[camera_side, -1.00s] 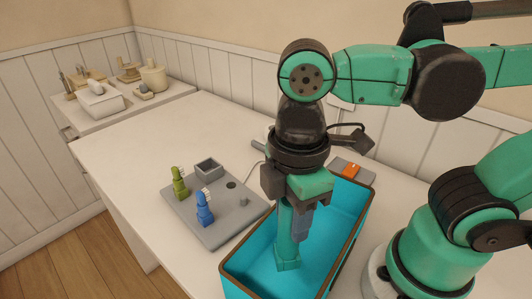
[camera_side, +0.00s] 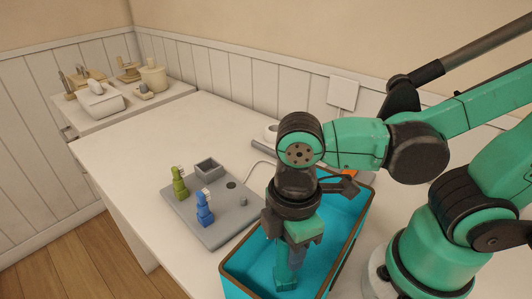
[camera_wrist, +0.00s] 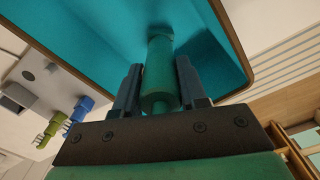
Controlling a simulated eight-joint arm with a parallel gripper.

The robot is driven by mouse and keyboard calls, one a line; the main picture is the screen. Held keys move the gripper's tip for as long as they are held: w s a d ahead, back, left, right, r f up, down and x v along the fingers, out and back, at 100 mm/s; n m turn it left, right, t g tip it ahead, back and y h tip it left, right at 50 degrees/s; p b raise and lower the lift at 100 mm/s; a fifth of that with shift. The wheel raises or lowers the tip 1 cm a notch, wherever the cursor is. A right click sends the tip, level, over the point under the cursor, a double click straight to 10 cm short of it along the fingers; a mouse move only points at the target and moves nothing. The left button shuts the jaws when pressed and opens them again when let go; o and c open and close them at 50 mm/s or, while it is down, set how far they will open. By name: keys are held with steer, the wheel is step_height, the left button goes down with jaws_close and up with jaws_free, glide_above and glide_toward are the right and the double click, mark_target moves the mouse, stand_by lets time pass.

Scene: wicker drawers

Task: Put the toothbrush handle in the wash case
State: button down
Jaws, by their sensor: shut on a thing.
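The toothbrush handle (camera_side: 286,277) is a green cylinder, held nearly upright inside the wash case, its lower end low near the case's floor. In the wrist view the handle (camera_wrist: 160,75) lies between my two fingers. My gripper (camera_side: 295,255) is shut on it; the wrist view shows the gripper (camera_wrist: 158,90) with a finger on each side. The wash case is an open turquoise box with a brown rim (camera_side: 328,277); its inside wall (camera_wrist: 95,30) fills the top of the wrist view. Whether the handle touches the floor I cannot tell.
A grey stand (camera_side: 222,234) left of the case holds a green brush head (camera_side: 179,184), a blue brush head (camera_side: 204,208) and a small square cup (camera_side: 208,168). An orange item (camera_side: 349,173) shows partly behind my arm. The table's left part is clear.

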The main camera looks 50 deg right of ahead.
steer(key=shift+f, duration=0.15)
steer(key=shift+c, duration=2.4)
jaws_free()
step_height(320, 180, up, 12)
steer(key=shift+w, duration=0.1)
steer(key=w+d+f+m+t, duration=0.6)
steer(key=w+d+m, duration=0.3)
steer(key=d+m, duration=0.2)
steer(key=shift+w+f+m+t, duration=0.15)
steer(key=shift+w+m+t, duration=0.15)
steer(key=shift+m+t, duration=0.5)
